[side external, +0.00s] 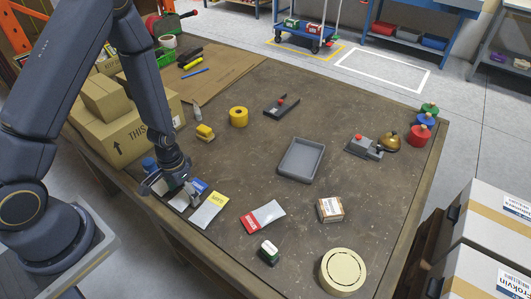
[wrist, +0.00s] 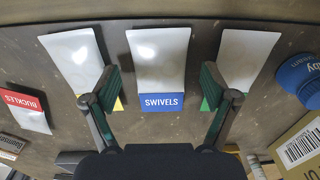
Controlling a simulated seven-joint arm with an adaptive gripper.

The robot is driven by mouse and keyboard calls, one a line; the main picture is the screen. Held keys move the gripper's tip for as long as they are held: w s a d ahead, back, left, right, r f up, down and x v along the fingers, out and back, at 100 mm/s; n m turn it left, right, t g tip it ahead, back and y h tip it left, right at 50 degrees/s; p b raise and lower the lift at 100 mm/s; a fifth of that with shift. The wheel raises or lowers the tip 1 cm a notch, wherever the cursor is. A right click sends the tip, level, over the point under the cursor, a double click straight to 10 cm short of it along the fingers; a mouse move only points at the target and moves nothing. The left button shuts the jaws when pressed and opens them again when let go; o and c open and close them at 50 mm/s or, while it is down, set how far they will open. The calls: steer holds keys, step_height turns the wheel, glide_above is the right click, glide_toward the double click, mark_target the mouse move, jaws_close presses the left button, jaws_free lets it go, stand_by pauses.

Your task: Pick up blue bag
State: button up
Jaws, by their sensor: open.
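The blue bag, a pale packet with a blue SWIVELS label (wrist: 160,60), lies flat on the table between my gripper's fingers in the wrist view. In the side view its blue label (side external: 200,185) shows beside my gripper (side external: 178,197), which partly hides the bag. My gripper (wrist: 160,78) is open, its fingers one on each side of the bag and apart from it. A yellow-labelled bag (wrist: 75,55) lies to the left, partly behind the left finger. A green-labelled bag (wrist: 248,55) lies to the right, partly behind the right finger.
A red BUCKLES bag (side external: 262,216) lies further along the table. A grey tray (side external: 299,160) sits mid-table, empty. Cardboard boxes (side external: 125,130) stand close behind my arm.

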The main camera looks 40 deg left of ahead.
steer(key=shift+f, duration=0.1)
steer(key=c, duration=1.2)
steer(key=shift+c, duration=0.2)
